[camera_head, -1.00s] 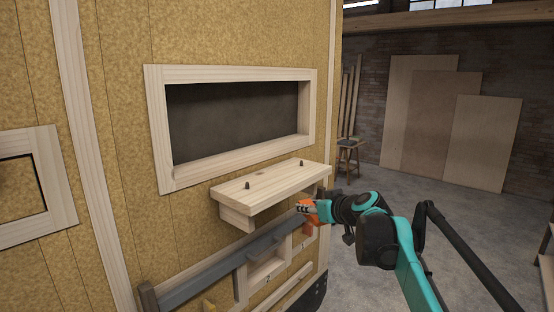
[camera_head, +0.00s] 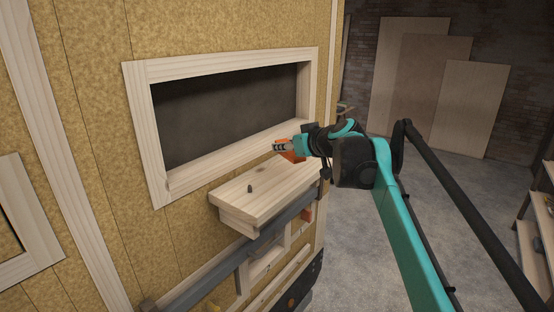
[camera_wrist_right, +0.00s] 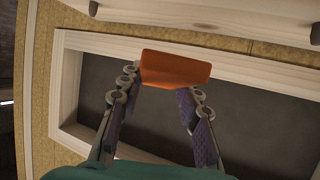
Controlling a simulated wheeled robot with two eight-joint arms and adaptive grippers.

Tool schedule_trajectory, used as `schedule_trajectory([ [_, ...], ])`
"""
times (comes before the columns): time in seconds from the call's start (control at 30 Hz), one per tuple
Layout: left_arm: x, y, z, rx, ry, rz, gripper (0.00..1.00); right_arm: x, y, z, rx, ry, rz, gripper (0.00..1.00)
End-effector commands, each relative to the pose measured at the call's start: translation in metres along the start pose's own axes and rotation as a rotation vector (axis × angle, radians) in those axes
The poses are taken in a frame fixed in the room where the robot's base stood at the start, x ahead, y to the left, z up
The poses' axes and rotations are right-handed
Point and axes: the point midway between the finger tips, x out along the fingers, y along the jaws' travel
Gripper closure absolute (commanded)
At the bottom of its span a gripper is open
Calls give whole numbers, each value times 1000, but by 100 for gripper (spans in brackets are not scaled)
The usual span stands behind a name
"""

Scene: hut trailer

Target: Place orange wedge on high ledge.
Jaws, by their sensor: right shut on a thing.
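The orange wedge (camera_head: 293,155) is in my right gripper (camera_head: 281,147), above the right part of the ledge and in front of the window frame. In the right wrist view the wedge (camera_wrist_right: 175,69) sits between the two fingertips (camera_wrist_right: 165,85), which are shut on it. The pale wooden ledge (camera_head: 236,200) juts from the wall under the window, with one dark peg showing; its far right part is partly behind my arm. In the wrist view the ledge (camera_wrist_right: 215,14) crosses the top, apart from the wedge. My left gripper is not in view.
A framed dark window (camera_head: 225,112) is set in the wall behind the ledge. A grey rail (camera_head: 255,235) and wooden bins (camera_head: 265,263) are below it, with another orange piece (camera_head: 307,215) near the rail. Open floor lies to the right.

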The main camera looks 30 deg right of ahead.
Motion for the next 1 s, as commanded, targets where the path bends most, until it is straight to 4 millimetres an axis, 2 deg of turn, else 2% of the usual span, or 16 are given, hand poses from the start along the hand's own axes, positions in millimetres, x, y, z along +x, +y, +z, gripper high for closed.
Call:
schedule_trajectory([
  [0.1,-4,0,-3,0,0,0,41,22,-8,3,-1,0,-2,95],
  [0.2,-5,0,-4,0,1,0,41,32,-12,5,0,0,-1,95],
  [0.3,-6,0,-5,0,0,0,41,37,-12,10,1,1,1,95],
  [0.57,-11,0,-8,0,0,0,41,49,-12,41,1,0,1,95],
  [0.97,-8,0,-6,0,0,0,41,52,-12,48,0,0,1,95],
  [1.0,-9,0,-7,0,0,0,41,51,-12,47,0,0,1,56],
])
